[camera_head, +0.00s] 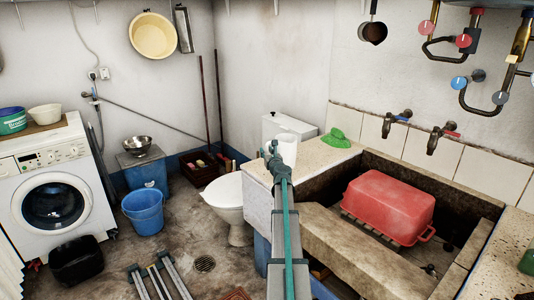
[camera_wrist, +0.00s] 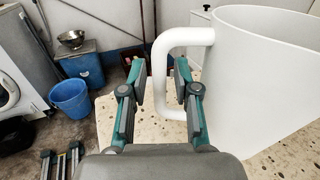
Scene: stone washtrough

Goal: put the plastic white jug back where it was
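The white plastic jug (camera_wrist: 265,75) stands upright at the right of the wrist view, on a speckled stone counter (camera_wrist: 135,135). Its handle (camera_wrist: 157,75) points left. My gripper (camera_wrist: 161,85) is open, and the handle's upright bar shows between its two fingers with gaps on both sides. The right finger shows against the handle's opening. I cannot tell how deep the fingers reach. In the head view the jug (camera_head: 288,152) is small and partly hidden behind my gripper (camera_head: 273,150), near the counter's left end.
A green object (camera_head: 336,139) lies on the counter to the right of the jug. A red basin (camera_head: 388,205) sits upside down in the stone trough, below two taps (camera_head: 433,140). A toilet (camera_head: 228,195), blue bucket (camera_head: 144,210) and washing machine (camera_head: 55,195) stand left.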

